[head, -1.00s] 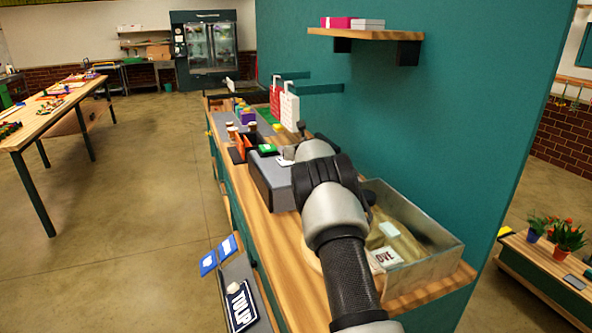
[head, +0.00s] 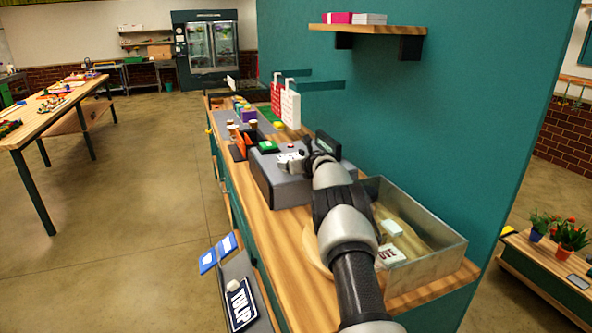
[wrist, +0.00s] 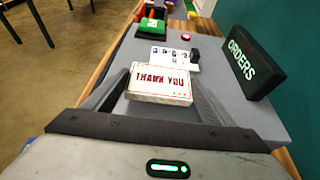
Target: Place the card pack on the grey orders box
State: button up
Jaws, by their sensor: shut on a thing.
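The card pack (wrist: 160,84), white with red "THANK YOU" lettering, lies between the fingers of my gripper (wrist: 158,92), which is shut on it. The grey orders box (wrist: 255,115) is below the pack in the wrist view. In the head view my gripper (head: 303,160) is over the top of the grey orders box (head: 272,190). The pack is level or nearly so; whether it touches the box top is hidden. A dark sign reading "ORDERS" (wrist: 252,63) stands on the box to the right of the pack.
On the box top, a printed white card (wrist: 170,57), a small black item (wrist: 195,55) and a red button (wrist: 186,37) lie just beyond the pack. A green-topped item (wrist: 151,25) is farther off. A clear-sided bin (head: 425,255) stands nearer on the counter.

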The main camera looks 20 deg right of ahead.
jog(key=shift+f, duration=0.85)
jog(key=shift+f, duration=0.2)
jog(key=o, duration=1.1)
